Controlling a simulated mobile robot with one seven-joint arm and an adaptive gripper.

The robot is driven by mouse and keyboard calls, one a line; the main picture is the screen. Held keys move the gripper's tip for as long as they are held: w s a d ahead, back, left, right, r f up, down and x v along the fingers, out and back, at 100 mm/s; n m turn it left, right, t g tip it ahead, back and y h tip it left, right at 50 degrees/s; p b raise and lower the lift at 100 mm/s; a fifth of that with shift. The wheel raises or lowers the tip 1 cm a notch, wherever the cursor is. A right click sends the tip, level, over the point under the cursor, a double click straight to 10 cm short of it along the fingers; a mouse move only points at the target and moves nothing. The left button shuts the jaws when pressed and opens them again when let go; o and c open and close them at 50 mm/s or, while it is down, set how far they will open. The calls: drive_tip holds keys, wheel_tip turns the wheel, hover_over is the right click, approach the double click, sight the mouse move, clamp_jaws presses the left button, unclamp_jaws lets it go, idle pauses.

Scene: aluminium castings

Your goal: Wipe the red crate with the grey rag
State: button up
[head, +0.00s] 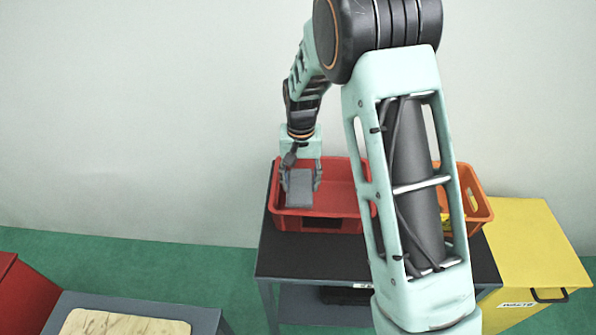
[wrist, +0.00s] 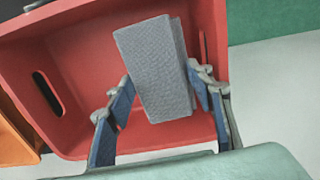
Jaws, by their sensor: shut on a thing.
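The red crate (head: 340,187) stands on the dark-topped table, and part of it is hidden behind my arm. It also fills much of the wrist view (wrist: 82,70), where its inside and slotted walls show. The grey rag (head: 299,188) is a folded block held between the fingers of my gripper (head: 302,180). In the wrist view the rag (wrist: 155,70) sits between the two blue finger pads of my gripper (wrist: 160,105). The rag is over the left part of the crate's opening. I cannot tell whether it touches the crate.
An orange crate (head: 479,205) with something yellow in it stands right of the red crate, partly behind my arm. A yellow bin (head: 535,250) labelled waste is at the right. A board (head: 125,324) lies on a grey surface at the lower left.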

drive_tip(key=shift+r+p, duration=0.6)
drive_tip(key=shift+r, duration=0.55)
